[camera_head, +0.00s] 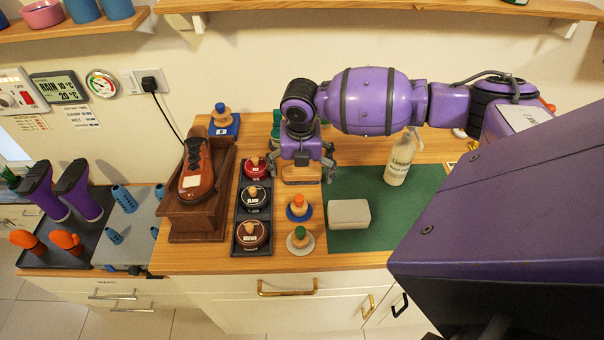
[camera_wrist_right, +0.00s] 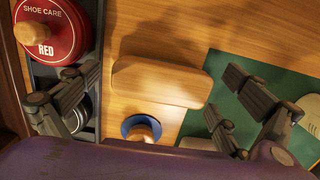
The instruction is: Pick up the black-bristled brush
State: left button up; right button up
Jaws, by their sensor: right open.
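My right gripper (camera_head: 300,170) is open and points down over the counter, with nothing between its fingers. A light wooden block with rounded ends, likely the brush (camera_head: 300,175), lies just below it. In the right wrist view the brush (camera_wrist_right: 162,82) lies between the two spread fingers, apart from both. Only its wooden back shows; the bristles are hidden, so I cannot tell their colour. My left gripper is not in view.
Left of the brush, a dark tray (camera_head: 238,217) holds round polish tins. Small knobbed daubers (camera_head: 299,207) stand in front. A green mat (camera_head: 400,225) to the right bears a pale block (camera_head: 348,214) and a bottle (camera_head: 401,160). A brown shoe (camera_head: 195,172) stands farther left.

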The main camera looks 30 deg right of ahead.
jog(key=c, duration=1.1)
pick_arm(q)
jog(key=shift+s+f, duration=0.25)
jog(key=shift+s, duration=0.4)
pick_arm(e)
jog(key=shift+c, duration=0.5)
jog(key=shift+r, duration=0.15)
